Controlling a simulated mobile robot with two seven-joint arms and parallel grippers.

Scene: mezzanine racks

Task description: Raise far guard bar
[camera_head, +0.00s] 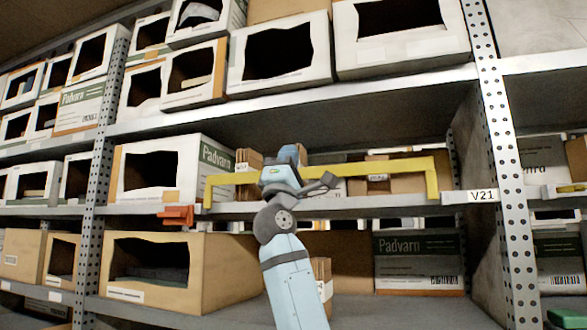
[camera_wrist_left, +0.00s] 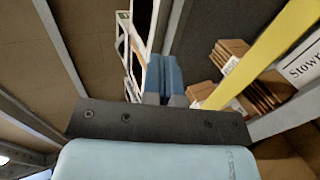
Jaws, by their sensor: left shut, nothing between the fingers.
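The yellow guard bar (camera_head: 385,168) runs across the front of the middle shelf bay, with an end bent down at each side. My left gripper (camera_head: 290,155) is in front of the bar, left of its middle, and hides part of it. In the left wrist view, my left gripper's blue fingers (camera_wrist_left: 164,78) are together with nothing between them. The yellow bar (camera_wrist_left: 265,58) passes diagonally to the right of the fingers there, and a gap shows between them. I cannot tell the exact distance. My right gripper is not in view.
Perforated grey uprights (camera_head: 503,165) flank the bay. An orange piece (camera_head: 176,215) sits at the shelf edge at left. Cartons (camera_head: 160,170) fill the shelves; small brown boxes (camera_wrist_left: 229,52) stand behind the bar.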

